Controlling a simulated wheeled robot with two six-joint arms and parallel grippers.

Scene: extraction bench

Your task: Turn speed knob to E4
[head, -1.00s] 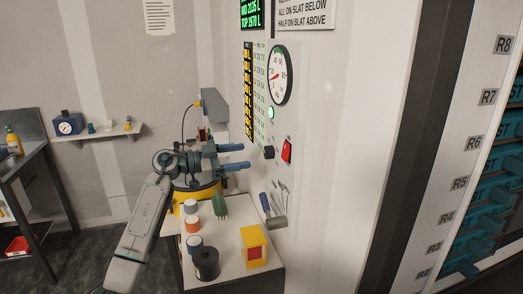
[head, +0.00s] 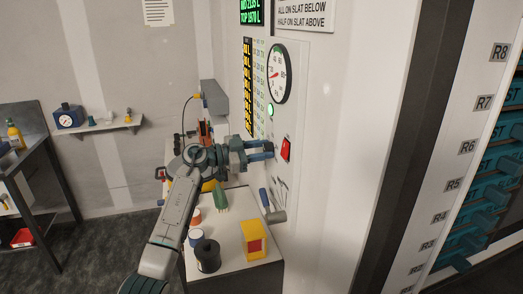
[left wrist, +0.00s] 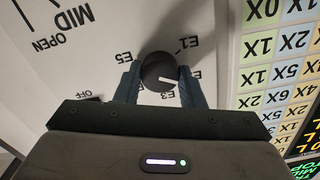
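The speed knob (left wrist: 158,72) is a dark round knob on the white panel, seen upside down in the left wrist view. Its white mark points right and slightly down in that picture, between E2 and E3. E1, E3 and E5 are readable around it; E2 is partly covered and E4 is hidden behind a finger. My left gripper (left wrist: 158,84) has one blue finger on each side of the knob, seemingly touching it. In the head view my left gripper (head: 268,151) is at the panel and hides the knob. My right gripper is not in view.
A red rocker switch (head: 286,149) sits right beside the fingertips. Above are a green lamp (head: 269,112) and a round gauge (head: 278,74). Below, a small table holds a yellow box (head: 254,242), a black jar (head: 207,255) and a green brush-like item (head: 220,196).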

